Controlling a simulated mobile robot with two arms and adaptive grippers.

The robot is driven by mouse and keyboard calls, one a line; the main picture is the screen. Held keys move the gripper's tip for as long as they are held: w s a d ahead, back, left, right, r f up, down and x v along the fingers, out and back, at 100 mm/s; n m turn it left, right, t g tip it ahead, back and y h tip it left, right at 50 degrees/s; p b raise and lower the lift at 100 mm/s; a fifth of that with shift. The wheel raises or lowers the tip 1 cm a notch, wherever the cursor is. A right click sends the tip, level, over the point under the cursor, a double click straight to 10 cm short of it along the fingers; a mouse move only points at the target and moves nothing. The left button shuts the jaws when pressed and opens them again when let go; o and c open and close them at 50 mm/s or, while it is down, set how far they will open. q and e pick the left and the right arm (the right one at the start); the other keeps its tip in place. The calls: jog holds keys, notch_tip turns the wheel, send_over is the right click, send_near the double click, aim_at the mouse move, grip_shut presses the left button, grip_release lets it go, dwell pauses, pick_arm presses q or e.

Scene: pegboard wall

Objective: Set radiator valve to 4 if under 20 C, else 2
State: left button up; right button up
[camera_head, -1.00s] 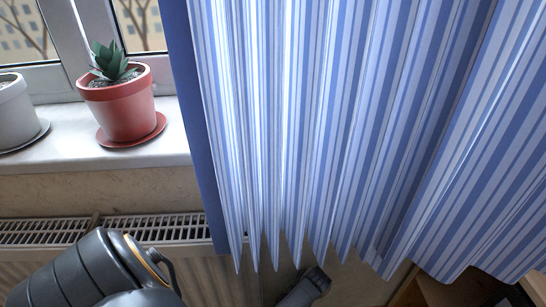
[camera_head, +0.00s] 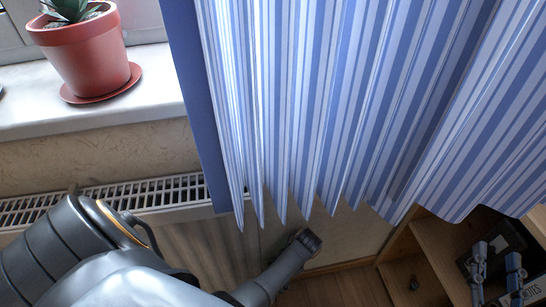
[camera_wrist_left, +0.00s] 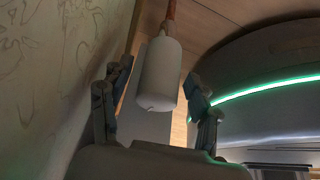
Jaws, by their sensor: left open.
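In the left wrist view a plain white radiator valve head (camera_wrist_left: 160,75) hangs between the two fingers of my left gripper (camera_wrist_left: 156,80), with a reddish-brown pipe (camera_wrist_left: 171,12) at its far end. The fingers are open, with gaps to either side of the valve. No number can be read on it. The radiator (camera_head: 160,192) shows in the head view under the window sill; the valve cannot be made out there. My right gripper (camera_head: 496,254) is at the lower right, its fingers apart and nothing seen between them. No temperature reading is visible.
A blue-striped curtain (camera_head: 330,110) hangs over the radiator's right end. A potted plant (camera_head: 85,55) stands on the sill (camera_head: 150,95). A wooden shelf unit (camera_head: 420,245) is at the lower right. My left arm fills the lower left.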

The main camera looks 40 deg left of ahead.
jog(key=shift+r, duration=0.2)
pick_arm(q)
jog(key=c, duration=1.2)
jog(key=shift+m+t+y+p, duration=0.3)
jog(key=shift+m+p, duration=0.75)
jog(key=shift+m, duration=0.15)
jog(key=shift+m+t+y+p, duration=0.3)
jog(key=shift+m+p, duration=0.35)
jog(key=shift+m, duration=0.35)
pick_arm(e)
jog(key=s+d+f+g+h, duration=0.1)
jog(key=s+f+g, duration=0.1)
jog(key=f+g, duration=0.2)
jog(key=s+d+f+g+h, duration=0.1)
jog(key=s+d+f+g, duration=0.1)
jog(key=f, duration=0.7)
jog(key=s+g, duration=0.1)
jog(key=g, duration=0.1)
jog(key=shift+s+d+f+g+h, duration=0.2)
jog(key=shift+s+f+g+h, duration=0.1)
jog(key=shift+g+h, duration=0.1)
